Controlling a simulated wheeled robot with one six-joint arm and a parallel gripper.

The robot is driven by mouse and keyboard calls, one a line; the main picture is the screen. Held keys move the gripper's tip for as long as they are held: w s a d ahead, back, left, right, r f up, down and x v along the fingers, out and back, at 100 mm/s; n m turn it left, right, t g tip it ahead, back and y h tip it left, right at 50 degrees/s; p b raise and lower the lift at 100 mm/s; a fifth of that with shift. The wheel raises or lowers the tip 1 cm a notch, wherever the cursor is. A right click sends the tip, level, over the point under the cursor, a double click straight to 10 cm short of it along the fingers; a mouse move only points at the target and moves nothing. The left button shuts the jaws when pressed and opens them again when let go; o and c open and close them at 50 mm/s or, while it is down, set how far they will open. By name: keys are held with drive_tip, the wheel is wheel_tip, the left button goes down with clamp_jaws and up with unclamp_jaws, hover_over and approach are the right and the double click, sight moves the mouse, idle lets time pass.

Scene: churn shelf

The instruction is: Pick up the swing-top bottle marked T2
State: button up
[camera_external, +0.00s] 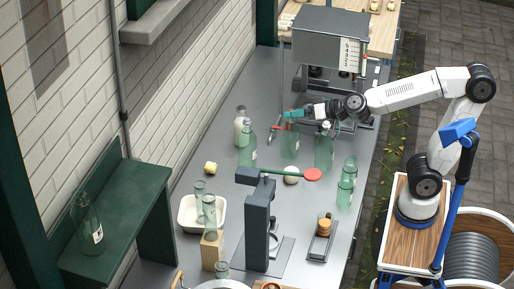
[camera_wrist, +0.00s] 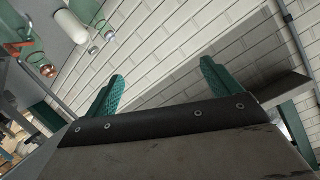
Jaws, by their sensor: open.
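Several clear green swing-top bottles stand upright on the grey bench, including a left one (camera_external: 247,149), one below my gripper (camera_external: 289,139) and one to the right (camera_external: 323,150). Another bottle (camera_external: 86,222) with a white label stands on the green shelf at left. No label is legible, so I cannot tell which is T2. My gripper (camera_external: 288,114), with green fingers, is above the bench near the bottle tops. In the wrist view the fingers (camera_wrist: 162,88) are apart with only brick wall between them. Bottle necks, one with an orange stopper (camera_wrist: 47,70), show at upper left there.
A milky-white bottle (camera_external: 240,127) stands by the left bottle. A grey machine (camera_external: 328,48) stands behind my gripper. A dark press with a red-ended lever (camera_external: 258,225), a white tray (camera_external: 186,216) and a green shelf (camera_external: 135,215) are nearer the camera. The brick wall bounds the bench at left.

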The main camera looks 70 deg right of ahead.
drive_tip(key=w+d+f+m+h, duration=0.1)
drive_tip(key=d+m+h, duration=0.1)
drive_tip(key=d+h, duration=0.1)
drive_tip(key=m+g+h, duration=0.7)
drive_tip(key=g+h, duration=0.3)
drive_tip(key=g, duration=0.1)
hover_over(327, 146)
drive_tip(key=a, duration=0.3)
wheel_tip(327, 146, down, 8)
drive_tip(key=f, duration=1.2)
drive_tip(key=shift+s+d+f, duration=0.2)
drive_tip(key=shift+s+d, duration=0.05)
drive_tip(key=shift+d, duration=0.1)
drive_tip(key=x, duration=0.7)
drive_tip(key=shift+w+d+r, duration=0.1)
drive_tip(key=shift+w+d, duration=0.15)
drive_tip(key=shift+d, duration=0.2)
